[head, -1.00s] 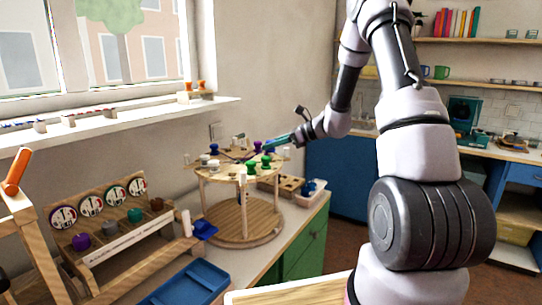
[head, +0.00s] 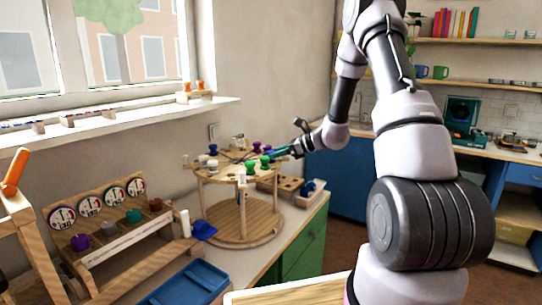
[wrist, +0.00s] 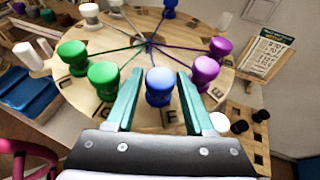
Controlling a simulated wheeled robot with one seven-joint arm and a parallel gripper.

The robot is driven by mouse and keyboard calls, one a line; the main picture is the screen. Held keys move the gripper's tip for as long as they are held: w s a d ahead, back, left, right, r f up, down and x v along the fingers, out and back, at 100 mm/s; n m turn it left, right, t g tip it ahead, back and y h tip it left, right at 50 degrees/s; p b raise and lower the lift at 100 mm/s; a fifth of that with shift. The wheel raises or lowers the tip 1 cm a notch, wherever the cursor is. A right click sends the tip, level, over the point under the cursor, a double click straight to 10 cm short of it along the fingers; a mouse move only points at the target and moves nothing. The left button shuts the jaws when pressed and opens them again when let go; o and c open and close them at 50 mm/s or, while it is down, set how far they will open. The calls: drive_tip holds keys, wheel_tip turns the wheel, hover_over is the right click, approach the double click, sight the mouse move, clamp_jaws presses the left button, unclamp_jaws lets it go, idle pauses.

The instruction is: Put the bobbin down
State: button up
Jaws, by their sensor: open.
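A blue bobbin (wrist: 159,85) stands upright near the rim of the round wooden top (wrist: 125,120), by the letter F, in the wrist view. A dark blue thread runs from it to the middle of the top. My gripper (wrist: 159,74) is open, with one teal finger on each side of the bobbin; I cannot tell if either touches it. In the head view my gripper (head: 285,152) is at the right edge of the round top (head: 228,174), and the bobbin is hard to make out there.
Two green bobbins (wrist: 103,78) stand left of my gripper and a purple bobbin (wrist: 205,72) stands right. White and grey bobbins stand farther back. A holed wooden block (wrist: 250,125) lies right of the top. A blue tray (head: 185,285) lies on the counter at front.

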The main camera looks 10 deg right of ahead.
drive_tip(key=shift+d+r, duration=0.15)
drive_tip(key=shift+r, duration=0.05)
drive_tip(key=v, duration=1.1)
drive_tip(key=s+a+r+n+g+h, duration=0.2)
drive_tip(key=s+a+r+n, duration=0.1)
drive_tip(key=s+r+n, duration=0.3)
drive_tip(key=s+a+r+n+g+h, duration=0.1)
drive_tip(key=s+a+r+n+h, duration=0.15)
drive_tip(key=s+r, duration=0.4)
drive_tip(key=s+d+r+n+t+h, duration=0.1)
drive_tip(key=s+r+n+t+h, duration=0.1)
drive_tip(key=s+n, duration=0.3)
drive_tip(key=s+d+r+n+t+h, duration=0.1)
drive_tip(key=s+r+n+t+h, duration=0.1)
drive_tip(key=s, duration=0.9)
wheel_tip(320, 180, up, 3)
drive_tip(key=n+h, duration=0.1)
drive_tip(key=n, duration=0.2)
drive_tip(key=shift+s+f+n, duration=0.15)
drive_tip(key=shift+f+n, duration=0.05)
drive_tip(key=shift+n, duration=0.15)
